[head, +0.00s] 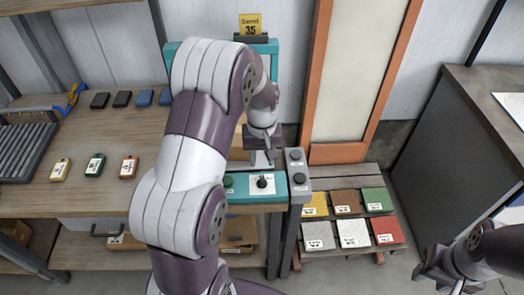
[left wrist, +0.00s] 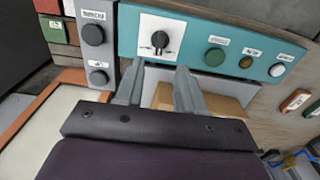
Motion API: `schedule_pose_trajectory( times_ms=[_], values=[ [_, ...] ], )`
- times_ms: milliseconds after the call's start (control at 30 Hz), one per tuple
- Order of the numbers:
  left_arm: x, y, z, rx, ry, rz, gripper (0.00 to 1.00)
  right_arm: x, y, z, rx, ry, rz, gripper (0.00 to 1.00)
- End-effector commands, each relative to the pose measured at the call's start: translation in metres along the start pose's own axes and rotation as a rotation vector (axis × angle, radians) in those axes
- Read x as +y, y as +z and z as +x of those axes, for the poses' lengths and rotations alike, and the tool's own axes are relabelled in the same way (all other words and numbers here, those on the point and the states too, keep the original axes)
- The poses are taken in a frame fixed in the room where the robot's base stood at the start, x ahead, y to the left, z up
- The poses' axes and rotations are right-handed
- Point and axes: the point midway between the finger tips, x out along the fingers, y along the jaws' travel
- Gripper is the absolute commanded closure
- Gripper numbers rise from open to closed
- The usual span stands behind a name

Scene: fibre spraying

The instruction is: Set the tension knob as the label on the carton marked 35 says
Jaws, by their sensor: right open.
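A dark knob (head: 263,181) with a white pointer plate sits on the front of a teal machine panel (head: 240,196). It also shows in the left wrist view (left wrist: 160,40), where its label is too small to read. My left gripper (head: 264,152) is just above this knob; in the left wrist view its fingers (left wrist: 160,68) are apart, with nothing between them, short of the knob. A yellow card (head: 250,24) marked 35 stands at the back; its other word is unclear. A cardboard carton (left wrist: 215,100) lies partly hidden behind the fingers. My right gripper (head: 440,272) is open at lower right.
A grey box with two labelled round knobs (left wrist: 93,35) adjoins the panel. Green, amber and white buttons (left wrist: 216,57) line the panel. Several coloured blocks (head: 95,166) lie on the wooden bench (head: 30,200). Labelled sample tiles (head: 352,232) lie on a low rack at right.

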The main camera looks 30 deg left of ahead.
Motion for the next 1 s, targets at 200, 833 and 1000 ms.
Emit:
schedule_pose_trajectory(
  times_ms=[200, 833, 1000],
  values=[
    [0.0, -0.001, -0.036, 0.002, 0.001, 0.0, 0.62, 0.0, 0.001, 0.004, 0.0, 0.0, 0.0, 0.57],
    [0.0, -0.001, -0.036, 0.023, 0.008, 0.066, 0.62, 0.0, 0.001, 0.004, 0.0, 0.0, 0.0, 0.57],
    [-0.005, 0.063, -0.025, 0.051, 0.015, 0.291, 0.62, 0.0, 0.0, 0.004, 0.0, 0.0, 0.0, 0.57]
  ],
)
